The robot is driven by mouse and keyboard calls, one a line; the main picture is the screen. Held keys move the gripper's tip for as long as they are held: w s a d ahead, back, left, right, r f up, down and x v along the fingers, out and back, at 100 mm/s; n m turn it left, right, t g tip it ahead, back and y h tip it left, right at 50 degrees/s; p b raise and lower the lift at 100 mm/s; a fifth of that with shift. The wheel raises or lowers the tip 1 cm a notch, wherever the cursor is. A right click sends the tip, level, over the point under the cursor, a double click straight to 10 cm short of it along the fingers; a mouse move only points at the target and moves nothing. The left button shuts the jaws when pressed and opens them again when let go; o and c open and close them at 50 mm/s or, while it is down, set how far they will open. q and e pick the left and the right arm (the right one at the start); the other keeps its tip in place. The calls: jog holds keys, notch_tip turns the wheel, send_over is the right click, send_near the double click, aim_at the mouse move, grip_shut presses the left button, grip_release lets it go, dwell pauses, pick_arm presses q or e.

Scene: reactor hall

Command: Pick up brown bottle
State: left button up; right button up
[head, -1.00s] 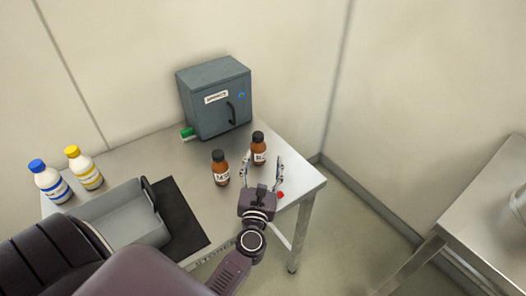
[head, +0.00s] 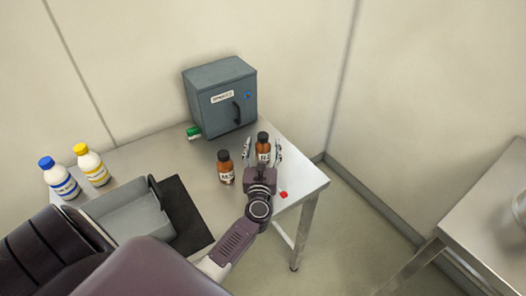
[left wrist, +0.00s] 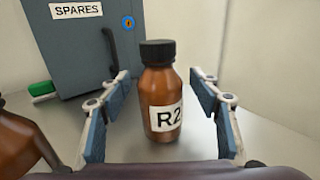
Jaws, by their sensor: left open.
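A brown bottle (head: 263,146) with a black cap stands upright on the metal table; its label reads R2 in the left wrist view (left wrist: 160,95). My left gripper (head: 262,155) is open, with its fingers on either side of that bottle. In the left wrist view, gaps show between the bottle and both finger pads (left wrist: 160,112). A second brown bottle (head: 225,168) stands just to the left and shows partly at the left edge of the wrist view (left wrist: 22,145); its label is too small to read surely. My right gripper is not in view.
A grey cabinet (head: 220,97) labelled SPARES stands behind the bottles, with a green object (head: 193,132) beside it. A grey bin (head: 128,212), a black mat (head: 188,222), and blue-capped (head: 60,180) and yellow-capped (head: 92,166) white bottles are left. A red object (head: 283,194) lies near the right edge.

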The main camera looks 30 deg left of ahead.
pick_arm(q)
jog(key=shift+c, duration=0.4)
jog(key=c, duration=1.3)
jog(key=shift+r, duration=0.1)
